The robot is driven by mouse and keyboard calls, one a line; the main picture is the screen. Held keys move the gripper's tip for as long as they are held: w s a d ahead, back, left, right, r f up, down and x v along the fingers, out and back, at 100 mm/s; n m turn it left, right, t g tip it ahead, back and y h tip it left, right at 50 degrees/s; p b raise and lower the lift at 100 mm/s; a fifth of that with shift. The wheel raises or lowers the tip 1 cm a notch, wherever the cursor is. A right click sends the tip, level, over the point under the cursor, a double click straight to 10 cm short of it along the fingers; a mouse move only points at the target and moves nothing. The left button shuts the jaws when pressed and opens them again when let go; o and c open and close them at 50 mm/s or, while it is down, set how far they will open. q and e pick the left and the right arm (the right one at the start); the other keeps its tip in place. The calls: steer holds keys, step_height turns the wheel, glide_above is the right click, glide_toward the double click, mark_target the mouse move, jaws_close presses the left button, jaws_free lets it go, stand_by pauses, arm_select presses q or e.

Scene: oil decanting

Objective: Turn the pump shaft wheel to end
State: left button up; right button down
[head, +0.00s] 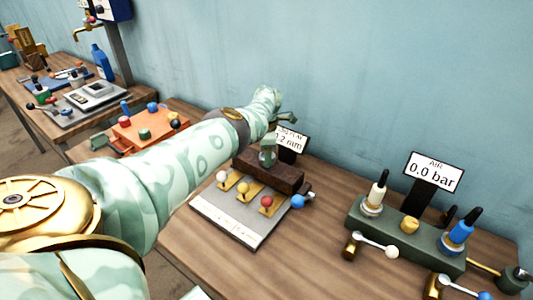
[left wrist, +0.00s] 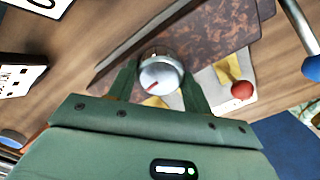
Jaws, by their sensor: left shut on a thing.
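My left gripper (left wrist: 160,80) is shut on a round silver wheel (left wrist: 160,73) with a short red mark on its face, its two green fingers on either side of it. I take this to be the pump shaft wheel. It sits on a mottled dark brown block (left wrist: 215,45). In the head view my left arm comes in from the left, and the left gripper (head: 268,154) points down onto the brown block (head: 270,173). The wheel itself is mostly hidden there by the gripper. My right gripper is not in view.
In front of the block is a grey plate (head: 226,217) with white, yellow and red (head: 266,201) ball knobs. A blue ball lever (head: 298,201) sticks out right. A partly hidden sign (head: 291,140) stands behind. A green valve manifold (head: 404,238) with a 0.0 bar sign (head: 434,172) is further right.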

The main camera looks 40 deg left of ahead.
arm_select(q)
steer(key=shift+r+m, duration=0.1)
steer(key=shift+m, duration=0.8)
steer(key=o, duration=1)
step_height(320, 180, up, 16)
steer(key=p, duration=1)
steer(key=shift+r+p, duration=0.1)
steer(key=shift+p, duration=0.3)
